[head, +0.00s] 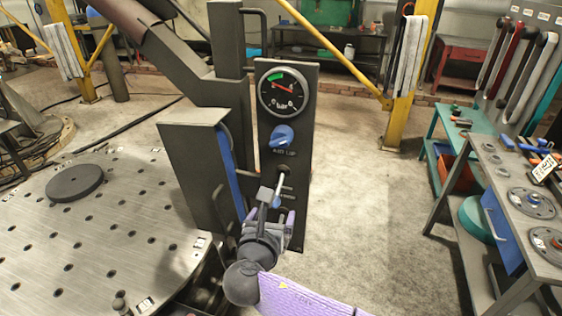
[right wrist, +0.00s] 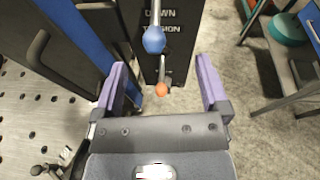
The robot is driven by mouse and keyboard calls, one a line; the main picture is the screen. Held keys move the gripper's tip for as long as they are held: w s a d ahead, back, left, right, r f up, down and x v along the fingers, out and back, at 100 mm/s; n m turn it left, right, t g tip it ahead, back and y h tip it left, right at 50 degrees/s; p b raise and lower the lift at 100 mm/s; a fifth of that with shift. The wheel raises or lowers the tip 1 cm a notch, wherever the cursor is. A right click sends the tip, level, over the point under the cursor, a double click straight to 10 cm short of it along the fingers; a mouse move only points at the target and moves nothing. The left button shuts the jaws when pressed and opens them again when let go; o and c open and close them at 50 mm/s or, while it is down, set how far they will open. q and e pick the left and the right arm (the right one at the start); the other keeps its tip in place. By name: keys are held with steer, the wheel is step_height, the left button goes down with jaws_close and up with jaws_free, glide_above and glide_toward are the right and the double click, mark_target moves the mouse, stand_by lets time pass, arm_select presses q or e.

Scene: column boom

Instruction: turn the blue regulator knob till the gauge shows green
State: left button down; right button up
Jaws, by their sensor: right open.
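The blue regulator knob (head: 282,136) sits on the dark upright panel (head: 298,160), just below the round gauge (head: 283,92). The gauge has a black face with a short green band at its upper left. Its red needle is small; I cannot tell its exact reading. My right gripper (head: 266,212) is open, with purple fingers, low in front of the panel and below the knob. In the right wrist view my open gripper (right wrist: 160,68) has nothing clamped between its fingers. The regulator knob is not visible there. My left gripper is not in view.
A lever with a blue ball (right wrist: 154,40) and a smaller orange ball (right wrist: 161,89) stick out below the knob, close to my right gripper. A dark box with a blue edge (head: 190,165) stands left of the panel. A round perforated table (head: 120,235) lies left, a workbench (head: 520,200) right.

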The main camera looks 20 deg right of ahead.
steer(key=n+t+h+p, duration=0.2)
glide_toward(279, 146)
steer(key=w, duration=0.1)
arm_select(q)
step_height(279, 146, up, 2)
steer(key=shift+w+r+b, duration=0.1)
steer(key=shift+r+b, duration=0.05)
steer(key=shift+b, duration=0.6)
arm_select(e)
steer(key=x, duration=1)
steer(key=shift+s+d, duration=0.1)
steer(key=shift+d, duration=0.15)
steer(key=c, duration=1.2)
steer(key=shift+c, duration=0.2)
